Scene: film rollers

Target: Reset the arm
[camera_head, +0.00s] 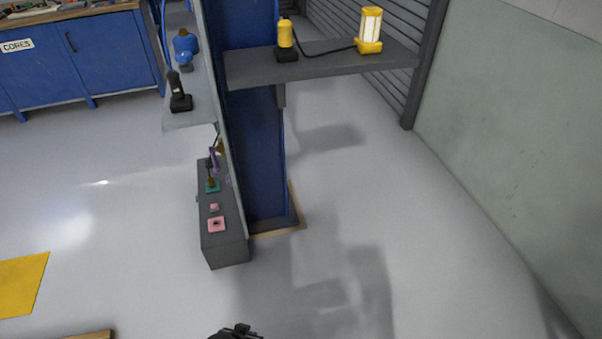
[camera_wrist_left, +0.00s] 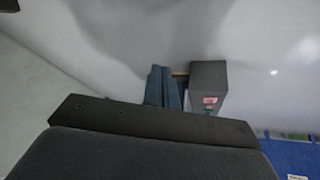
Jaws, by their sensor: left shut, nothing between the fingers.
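My left gripper (camera_wrist_left: 165,86) shows in the left wrist view as two grey-blue fingers close together beyond its dark housing. It is shut and empty, apart from everything. Past the fingertips are the open floor and the end of a low grey bench (camera_wrist_left: 209,76). In the head view, a dark piece of my own arm or gripper (camera_head: 236,333) just enters at the bottom edge; I cannot tell more of it. My right gripper is not identifiable in either view.
A blue post (camera_head: 257,150) carries a grey shelf (camera_head: 320,68) with a yellow lamp (camera_head: 369,30). Beside it, the low bench (camera_head: 226,251) holds small pink pieces (camera_head: 217,224). A blue cabinet (camera_head: 100,60) is at back left. Floor right of the post is clear up to the wall (camera_head: 510,130).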

